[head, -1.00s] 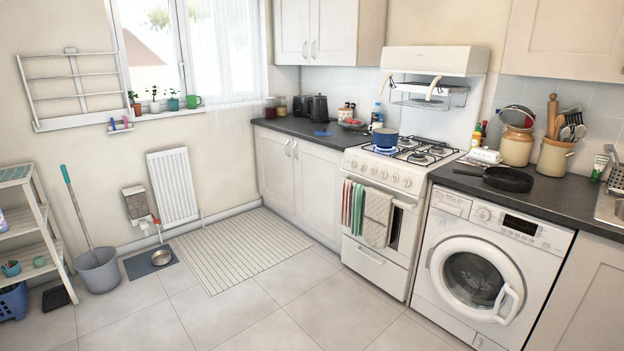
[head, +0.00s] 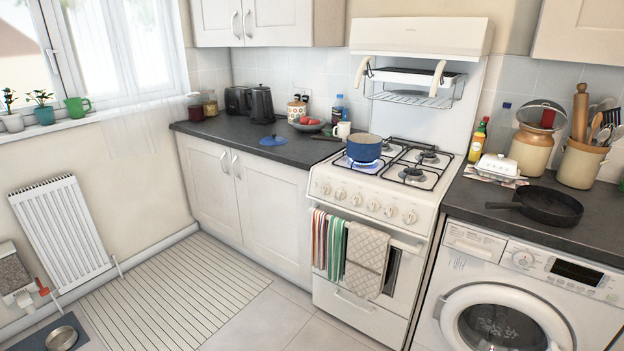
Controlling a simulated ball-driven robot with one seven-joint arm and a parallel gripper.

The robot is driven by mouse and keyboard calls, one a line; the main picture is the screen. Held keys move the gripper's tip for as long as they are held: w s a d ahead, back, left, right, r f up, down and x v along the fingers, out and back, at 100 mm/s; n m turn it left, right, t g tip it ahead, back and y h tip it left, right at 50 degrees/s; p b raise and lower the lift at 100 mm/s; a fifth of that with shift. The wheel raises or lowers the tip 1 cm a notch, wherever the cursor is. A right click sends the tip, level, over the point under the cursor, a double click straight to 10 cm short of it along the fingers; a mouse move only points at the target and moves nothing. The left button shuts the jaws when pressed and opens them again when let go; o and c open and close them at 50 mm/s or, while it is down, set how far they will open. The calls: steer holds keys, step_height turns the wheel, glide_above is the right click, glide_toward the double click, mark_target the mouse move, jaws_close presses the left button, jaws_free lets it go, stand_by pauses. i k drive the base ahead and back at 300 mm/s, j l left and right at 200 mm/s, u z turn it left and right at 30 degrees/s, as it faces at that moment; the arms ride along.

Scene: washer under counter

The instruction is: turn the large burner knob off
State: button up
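The white cooker (head: 425,206) stands between the counter units and the washing machine. A row of several cream burner knobs (head: 357,200) runs along its front panel; I cannot tell from here which one is the large burner's. A blue pot (head: 364,149) sits on the front left burner, and a blue flame (head: 362,164) shows under it. The other burners show no clear flame. My gripper is not in view.
Striped and quilted towels (head: 365,257) hang on the oven rail below the knobs. A black frying pan (head: 546,205) lies on the right counter above the washing machine (head: 500,318). The tiled floor (head: 262,325) before the cooker looks clear.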

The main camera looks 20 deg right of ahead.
mark_target(341, 194)
steer(key=i+u, duration=0.1)
steer(key=i, duration=0.45)
steer(key=i+l+u, duration=0.1)
steer(key=i, duration=0.4)
steer(key=i+l+u, duration=0.1)
steer(key=i, duration=0.45)
steer(key=i+l, duration=0.2)
steer(key=i, duration=0.3)
steer(key=j+u, duration=0.05)
